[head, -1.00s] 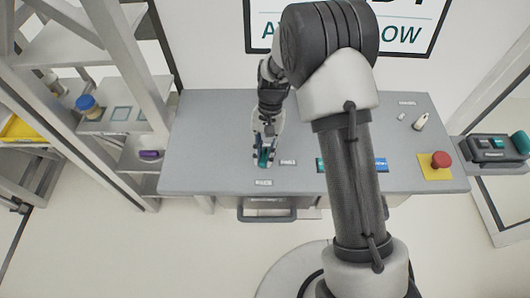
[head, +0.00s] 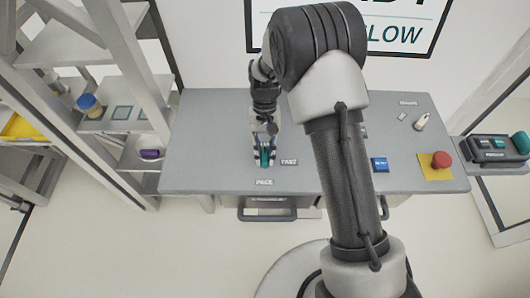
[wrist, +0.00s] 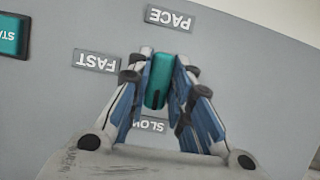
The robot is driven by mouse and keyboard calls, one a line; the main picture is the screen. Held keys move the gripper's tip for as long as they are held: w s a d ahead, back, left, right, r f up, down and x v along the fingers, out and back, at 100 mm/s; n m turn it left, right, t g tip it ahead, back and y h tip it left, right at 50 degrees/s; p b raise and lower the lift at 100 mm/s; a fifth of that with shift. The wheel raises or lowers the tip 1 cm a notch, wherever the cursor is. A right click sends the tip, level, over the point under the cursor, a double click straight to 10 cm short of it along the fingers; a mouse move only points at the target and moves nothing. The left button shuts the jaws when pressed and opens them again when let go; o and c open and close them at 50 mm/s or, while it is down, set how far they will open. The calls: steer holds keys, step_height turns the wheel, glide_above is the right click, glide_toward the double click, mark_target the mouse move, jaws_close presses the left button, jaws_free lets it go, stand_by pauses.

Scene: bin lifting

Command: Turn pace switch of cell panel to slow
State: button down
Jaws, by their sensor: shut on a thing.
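The pace switch is a teal, elongated knob (wrist: 155,88) on the grey cell panel (wrist: 50,125). In the wrist view it stands lengthwise between the PACE label (wrist: 171,19) and the SLOW label (wrist: 148,126), which is partly hidden. A dark mark on the knob lies at its SLOW end. The FAST label (wrist: 97,61) is to its left. My gripper (wrist: 161,68) is shut on the knob, one blue-padded finger on each side. In the head view my gripper (head: 265,161) is over the knob at the panel's front left, behind the PACE label (head: 264,183).
A blue button (head: 379,164) and a red button on a yellow plate (head: 436,174) are on the panel's right. Shelves (head: 105,125) flank the panel's left. My arm hides the panel's middle.

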steer(key=c, duration=1.4)
jaws_free()
steer(key=shift+s+f, duration=0.25)
steer(key=shift+f, duration=0.05)
steer(key=shift+c, duration=0.2)
steer(key=shift+r, duration=0.1)
steer(key=shift+w, duration=0.15)
steer(key=shift+r, duration=0.1)
